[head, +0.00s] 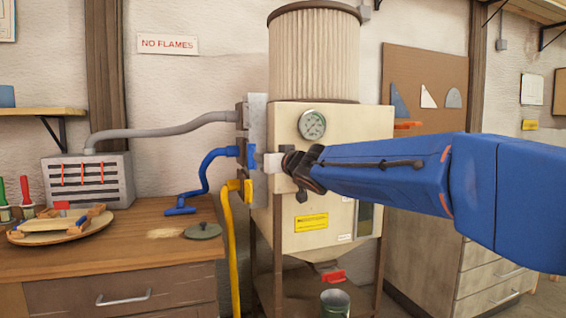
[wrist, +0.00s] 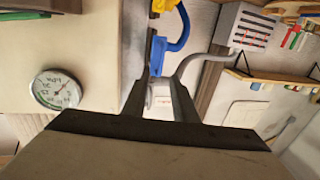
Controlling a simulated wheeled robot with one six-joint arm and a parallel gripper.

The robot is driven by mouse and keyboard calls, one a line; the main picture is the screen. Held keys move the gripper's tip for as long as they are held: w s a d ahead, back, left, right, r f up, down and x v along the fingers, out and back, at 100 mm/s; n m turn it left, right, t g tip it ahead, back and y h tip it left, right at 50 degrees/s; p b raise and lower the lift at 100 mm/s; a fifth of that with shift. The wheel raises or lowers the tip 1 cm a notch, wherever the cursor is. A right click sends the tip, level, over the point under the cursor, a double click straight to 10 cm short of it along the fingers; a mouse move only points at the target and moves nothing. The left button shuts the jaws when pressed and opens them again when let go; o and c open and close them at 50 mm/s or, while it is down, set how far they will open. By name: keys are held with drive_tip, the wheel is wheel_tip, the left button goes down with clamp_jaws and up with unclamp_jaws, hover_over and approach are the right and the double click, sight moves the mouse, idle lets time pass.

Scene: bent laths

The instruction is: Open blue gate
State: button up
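The blue gate (head: 250,156) sits in the middle of a column of gates on the left side of a cream dust collector (head: 288,225), where a blue hose (head: 205,172) joins it. My gripper (head: 268,163) is just right of the gate in the head view, its fingers pointing left. In the wrist view the blue gate (wrist: 157,55) lies just beyond my fingertips (wrist: 162,83). The fingers are apart, with wall showing between them. I cannot tell whether a fingertip touches the gate. The gate's slide is partly hidden.
A yellow gate (head: 247,190) with its hose is just below, and a grey hose (head: 165,131) joins above. A round gauge (head: 312,124) is on the collector's front. A wooden workbench (head: 110,245) with a tray and tools stands at the left. A bucket (head: 335,303) is below.

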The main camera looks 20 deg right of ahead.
drive_tip(key=s+d, duration=0.2)
drive_tip(key=s, duration=0.8)
drive_tip(key=shift+s, duration=0.2)
drive_tip(key=s+d+f+m+g+h, duration=0.25)
drive_tip(key=s+d+f, duration=0.3)
drive_tip(key=f, duration=0.35)
drive_tip(key=s+d+f+m+g+h, duration=0.25)
drive_tip(key=s+d+f+h, duration=0.2)
drive_tip(key=s+f, duration=0.35)
drive_tip(key=s+a+f+n+g+y, duration=0.1)
drive_tip(key=s+a+f+g, duration=0.2)
drive_tip(key=s+f, duration=0.6)
drive_tip(key=s+a+f+n+g+y, duration=0.1)
drive_tip(key=s+a+f+g+y, duration=0.1)
drive_tip(key=s+f, duration=0.7)
wheel_tip(320, 180, down, 3)
drive_tip(key=a+g, duration=0.1)
drive_tip(key=g, duration=0.1)
drive_tip(key=shift+f+n+g+y, duration=0.15)
drive_tip(key=shift+n+g+y, duration=0.15)
drive_tip(key=shift+n+g, duration=0.1)
